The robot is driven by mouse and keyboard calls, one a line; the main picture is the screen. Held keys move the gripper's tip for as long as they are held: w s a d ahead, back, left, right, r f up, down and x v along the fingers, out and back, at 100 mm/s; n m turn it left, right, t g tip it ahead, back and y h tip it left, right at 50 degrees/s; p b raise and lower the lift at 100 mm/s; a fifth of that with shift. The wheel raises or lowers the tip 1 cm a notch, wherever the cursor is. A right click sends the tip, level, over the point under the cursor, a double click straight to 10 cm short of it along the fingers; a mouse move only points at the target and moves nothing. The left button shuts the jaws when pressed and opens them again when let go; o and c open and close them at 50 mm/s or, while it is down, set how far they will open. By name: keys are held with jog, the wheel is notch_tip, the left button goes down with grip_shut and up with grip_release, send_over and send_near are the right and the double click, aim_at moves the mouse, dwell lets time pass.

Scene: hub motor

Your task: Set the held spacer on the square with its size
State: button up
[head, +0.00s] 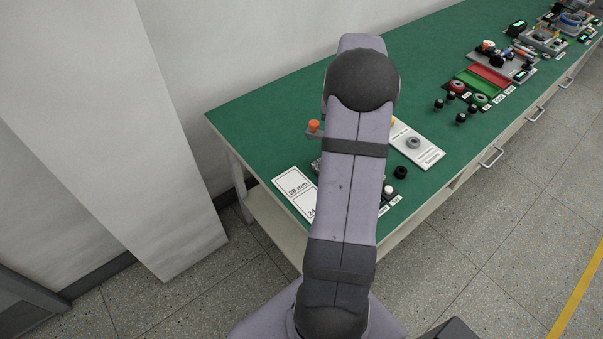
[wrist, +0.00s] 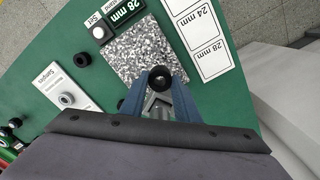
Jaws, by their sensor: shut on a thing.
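My gripper (wrist: 160,86) is shut on a small black round spacer (wrist: 160,76), seen in the wrist view between its blue fingers. The spacer is over or near the edge of a speckled granite plate (wrist: 136,48); its height above the plate is unclear. A green readout (wrist: 124,11) by the plate shows 28 mm. A white card with outlined squares (wrist: 203,35) lies right of the plate, with squares marked 24 mm and 28 mm. In the head view the card (head: 296,190) shows left of my arm, which hides the gripper and spacer.
A black ring (wrist: 82,60) stands on the green table (head: 265,120). A grey ring (wrist: 67,99) sits on a white printed sheet (wrist: 60,86). A white knob (wrist: 98,31) is beside the plate. An orange-topped item (head: 314,126) stands left of my arm. Trays and parts fill the far table.

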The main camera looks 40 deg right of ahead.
jog(key=w+a+f+n+b, duration=0.1)
jog(key=w+a+n+b, duration=0.1)
jog(key=w+a+n, duration=0.9)
jog(key=m+p, duration=0.1)
jog(key=p, duration=0.2)
send_near(291, 181)
jog(key=shift+w+f, duration=0.1)
jog(key=shift+f, duration=2.45)
jog(key=shift+f, duration=0.2)
jog(key=o, duration=1.1)
jog(key=shift+r, duration=0.1)
notch_tip(291, 181, up, 12)
jog(key=b, duration=0.3)
jog(key=shift+r, duration=0.15)
